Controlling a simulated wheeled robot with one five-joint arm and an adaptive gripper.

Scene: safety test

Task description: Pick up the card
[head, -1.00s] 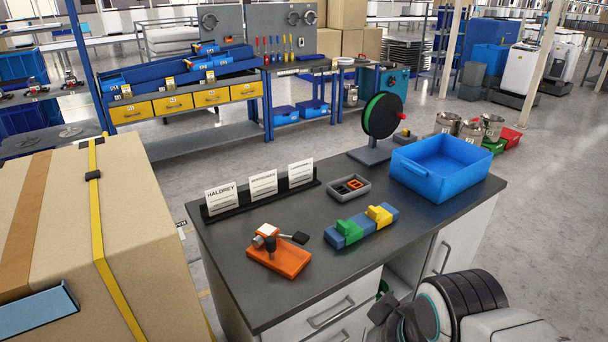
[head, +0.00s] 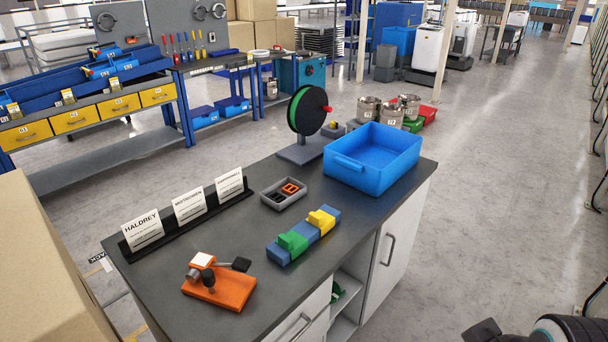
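Three white cards stand upright, leaning slightly back, in a long black holder (head: 185,226) on the left of the dark worktop. The left card (head: 142,230) reads HALDREY. The text on the middle card (head: 189,205) and the right card (head: 229,184) is too small to read surely. The task does not say which card is meant. My gripper (head: 490,331) seems to be the dark part at the bottom right edge, mostly cut off. It is well apart from the cards, and its fingers cannot be made out.
On the worktop (head: 345,208) are an orange clamp fixture (head: 222,290), a blue block with green and yellow pieces (head: 303,236), a grey tray (head: 284,193), a green-black reel (head: 307,110) and a blue bin (head: 373,158). A cardboard box (head: 45,265) stands left.

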